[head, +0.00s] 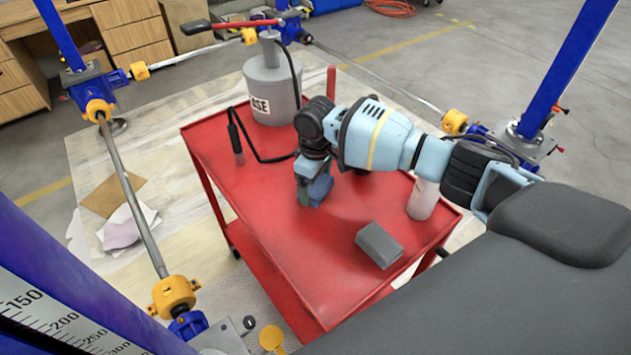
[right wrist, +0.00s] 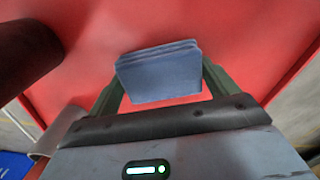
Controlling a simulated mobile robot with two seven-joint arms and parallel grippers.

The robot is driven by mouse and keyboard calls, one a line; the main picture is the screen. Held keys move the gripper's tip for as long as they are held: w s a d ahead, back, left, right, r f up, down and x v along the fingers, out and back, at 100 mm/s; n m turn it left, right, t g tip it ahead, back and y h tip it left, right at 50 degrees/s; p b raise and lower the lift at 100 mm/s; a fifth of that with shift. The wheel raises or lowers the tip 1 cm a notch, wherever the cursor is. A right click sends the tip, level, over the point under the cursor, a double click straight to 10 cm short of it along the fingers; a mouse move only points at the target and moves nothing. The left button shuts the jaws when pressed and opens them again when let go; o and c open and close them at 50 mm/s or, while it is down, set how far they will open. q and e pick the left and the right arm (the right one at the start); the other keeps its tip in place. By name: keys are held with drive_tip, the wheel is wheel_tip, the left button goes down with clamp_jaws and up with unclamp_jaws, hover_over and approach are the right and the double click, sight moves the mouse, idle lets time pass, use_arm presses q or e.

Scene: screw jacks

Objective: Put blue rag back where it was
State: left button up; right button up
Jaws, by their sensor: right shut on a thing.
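The blue rag (head: 320,190) is a folded, layered pad. My right gripper (head: 311,196) is shut on it over the middle of the red cart top (head: 285,225). In the right wrist view the rag (right wrist: 160,75) sits between the two green fingers, its layered edge facing away from the wrist. Red surface shows beyond it. I cannot tell whether the rag touches the cart top. My left gripper is not in view.
On the cart stand a grey canister (head: 270,85) at the back, a black hose with a nozzle (head: 237,140), a pale bottle (head: 423,198) at right and a dark grey block (head: 379,245) near the front. The cart's left front is clear. Blue posts (head: 570,65) stand around.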

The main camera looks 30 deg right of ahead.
drive_tip(key=shift+f, duration=0.1)
drive_tip(key=o, duration=0.8)
wheel_tip(320, 180, up, 12)
drive_tip(key=p, duration=0.1)
idle(0.5)
